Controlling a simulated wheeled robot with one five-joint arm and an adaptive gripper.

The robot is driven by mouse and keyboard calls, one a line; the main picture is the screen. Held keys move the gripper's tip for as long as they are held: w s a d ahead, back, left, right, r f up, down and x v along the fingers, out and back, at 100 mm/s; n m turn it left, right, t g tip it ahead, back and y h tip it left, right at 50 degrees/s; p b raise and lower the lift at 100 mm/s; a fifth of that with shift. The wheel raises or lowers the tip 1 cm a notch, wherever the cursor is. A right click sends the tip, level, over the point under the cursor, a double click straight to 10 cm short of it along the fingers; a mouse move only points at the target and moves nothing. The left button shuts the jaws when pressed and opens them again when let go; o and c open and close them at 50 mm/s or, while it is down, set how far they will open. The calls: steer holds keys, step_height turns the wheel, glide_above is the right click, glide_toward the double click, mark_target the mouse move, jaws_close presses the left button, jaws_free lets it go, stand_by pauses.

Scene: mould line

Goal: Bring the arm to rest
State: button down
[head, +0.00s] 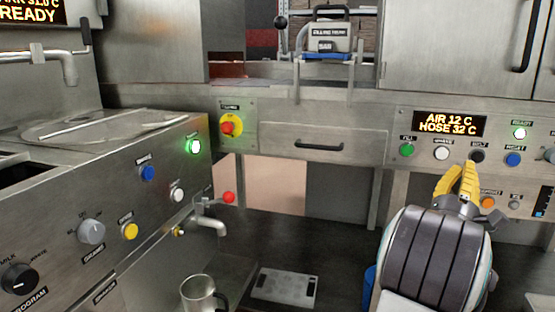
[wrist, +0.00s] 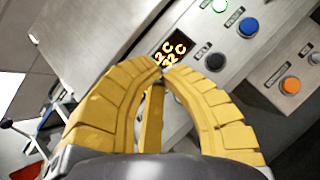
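My gripper (head: 463,168) has yellow segmented fingers and is raised in front of the right control panel (head: 398,127) in the head view. The fingertips are close to the black button (head: 478,155) below the display; I cannot tell whether they touch it. In the wrist view my gripper (wrist: 162,69) has its fingertips together, with nothing seen between them. The black button (wrist: 215,62) shows just beyond the tips to the right. My arm fills the lower right of the head view.
A display (head: 450,122) reads AIR 12 C, HOSE 32 C. A green button (head: 407,150), white button (head: 442,153) and blue button (head: 513,159) are near. The dark counter's middle is clear.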

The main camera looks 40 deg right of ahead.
steer(key=w+a+r+m+t+y+p, duration=0.2)
steer(key=w+a+r+t+y+p, duration=0.15)
steer(key=w+a+y+p, duration=0.5)
steer(key=w+a+r+m+t+y+p, duration=0.25)
steer(key=w+a+r+p, duration=0.35)
steer(key=w, duration=0.5)
steer(key=w+a+m+g+y+p, duration=0.1)
steer(key=w+a+m+y+p, duration=0.15)
steer(key=a+y+p, duration=0.55)
steer(key=s+a+r+m+g+y+p, duration=0.15)
steer(key=a+p, duration=0.25)
steer(key=a, duration=0.4)
steer(key=s+a+g+y+p, duration=0.15)
steer(key=a+p, duration=0.25)
steer(key=a, duration=0.5)
steer(key=s+a+r+m+g+y+p, duration=0.1)
steer(key=s+a+r+m+g+p, duration=0.1)
steer(key=s+a+p, duration=0.2)
steer(key=s+a+r+m+g+y+p, duration=0.1)
steer(key=s+a+p, duration=0.4)
steer(key=s, duration=0.5)
steer(key=shift+s+a+r+m+g, duration=0.3)
steer(key=shift+a+r+m+g, duration=0.15)
steer(key=shift+a+g, duration=0.45)
